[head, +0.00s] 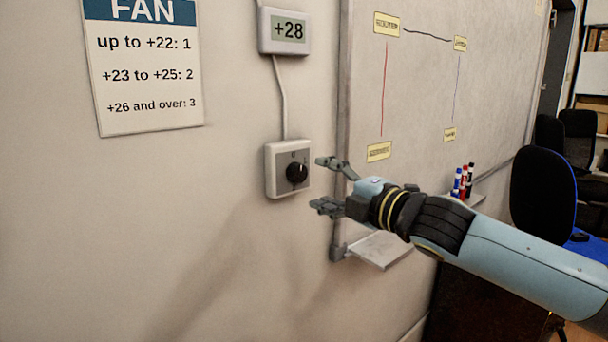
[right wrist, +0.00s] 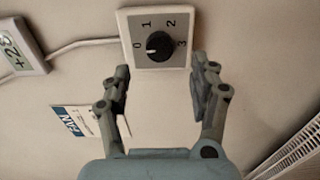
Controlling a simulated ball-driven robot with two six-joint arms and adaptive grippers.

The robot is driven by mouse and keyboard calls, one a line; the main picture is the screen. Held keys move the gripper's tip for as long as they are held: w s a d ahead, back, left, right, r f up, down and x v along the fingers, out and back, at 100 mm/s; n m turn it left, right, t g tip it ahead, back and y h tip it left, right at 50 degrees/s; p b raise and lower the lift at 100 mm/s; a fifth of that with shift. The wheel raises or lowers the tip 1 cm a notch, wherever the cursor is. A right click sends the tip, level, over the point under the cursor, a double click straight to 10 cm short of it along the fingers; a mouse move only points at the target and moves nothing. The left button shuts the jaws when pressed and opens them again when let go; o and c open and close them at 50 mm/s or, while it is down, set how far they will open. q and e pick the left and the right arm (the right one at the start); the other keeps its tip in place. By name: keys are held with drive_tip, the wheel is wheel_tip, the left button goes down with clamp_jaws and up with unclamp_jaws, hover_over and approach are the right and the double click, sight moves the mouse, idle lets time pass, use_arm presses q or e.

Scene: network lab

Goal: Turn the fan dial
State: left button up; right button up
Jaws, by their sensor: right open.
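The fan dial (head: 296,173) is a black round knob on a white wall box with a grey face. In the right wrist view the knob (right wrist: 159,45) has 0, 1, 2 and 3 around it. Its small white mark appears to be on the side of 0, but is hard to read. My right gripper (head: 326,184) is open and empty, just right of the box in the head view. In the right wrist view its fingers (right wrist: 161,85) are spread below the dial, not touching the knob. My left gripper is not in view.
A display (head: 285,30) above the dial reads +28, with a cable between them. The FAN sign (head: 148,75) gives 3 for +26 and over. A whiteboard (head: 430,100) with a ledge (head: 382,250) is to the right. Chairs (head: 542,188) stand farther right.

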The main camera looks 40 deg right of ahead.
sight(301, 175)
drive_tip(key=w, duration=0.2)
drive_tip(key=w+b, duration=0.1)
drive_tip(key=w, duration=0.3)
drive_tip(key=shift+w+a, duration=0.2)
drive_tip(key=shift+a, duration=0.1)
drive_tip(key=c, duration=1.1)
drive_tip(key=shift+c, duration=0.2)
